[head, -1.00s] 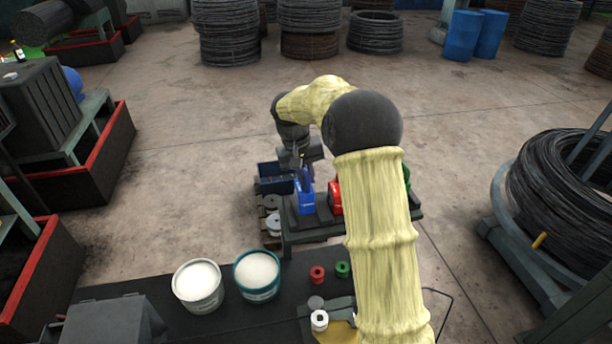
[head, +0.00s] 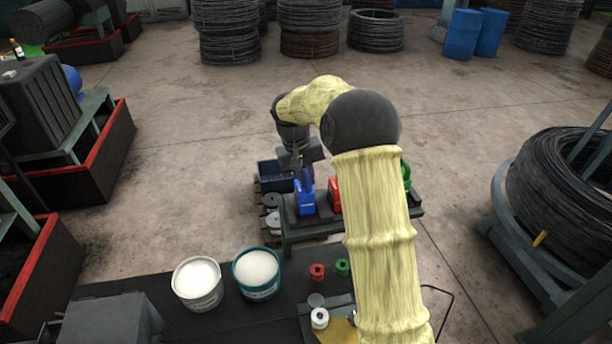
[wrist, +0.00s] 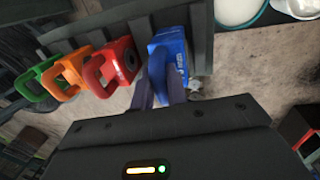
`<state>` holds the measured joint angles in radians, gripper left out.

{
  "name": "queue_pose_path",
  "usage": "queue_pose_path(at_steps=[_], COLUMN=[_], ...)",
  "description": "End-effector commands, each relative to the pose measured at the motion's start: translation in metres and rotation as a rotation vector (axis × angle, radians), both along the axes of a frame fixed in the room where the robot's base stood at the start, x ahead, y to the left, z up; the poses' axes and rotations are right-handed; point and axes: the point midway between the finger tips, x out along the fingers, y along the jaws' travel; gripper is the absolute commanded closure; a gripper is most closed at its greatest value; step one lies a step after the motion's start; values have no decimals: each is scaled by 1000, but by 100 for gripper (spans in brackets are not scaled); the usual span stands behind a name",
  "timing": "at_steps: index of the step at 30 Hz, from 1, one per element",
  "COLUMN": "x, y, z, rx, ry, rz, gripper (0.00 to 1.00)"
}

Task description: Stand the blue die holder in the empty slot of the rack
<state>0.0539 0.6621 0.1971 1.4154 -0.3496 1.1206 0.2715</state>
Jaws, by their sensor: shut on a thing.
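The blue die holder (head: 305,199) is at the left end of the dark rack (head: 290,226) in the head view, beside the red holder (head: 334,193). In the wrist view, the blue holder (wrist: 172,58) is at the right end of the row, over the grooved rack (wrist: 200,30). It looks upright; whether its base is fully seated is hidden. My gripper (wrist: 161,98) is shut on the blue holder's handle. My gripper (head: 302,172) comes down from above in the head view, its fingertips hard to make out.
Red (wrist: 112,66), orange (wrist: 72,72) and green (wrist: 37,84) holders stand in a row on the rack. A blue bin (head: 274,177) is left of the rack. Two white-filled buckets (head: 257,273) (head: 197,284) stand on the near dark bench.

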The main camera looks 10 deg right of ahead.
Motion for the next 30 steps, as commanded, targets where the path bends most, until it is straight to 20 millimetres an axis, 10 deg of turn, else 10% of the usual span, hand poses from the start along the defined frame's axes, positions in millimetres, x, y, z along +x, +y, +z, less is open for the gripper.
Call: queue_pose_path(at_steps=[25,26,30], x=[1,1,0], y=[0,0,0], z=[-10,-9,-10], rx=[0,0,0], ry=[-4,-4,-3], rz=[1,1,1], gripper=[100,79,59])
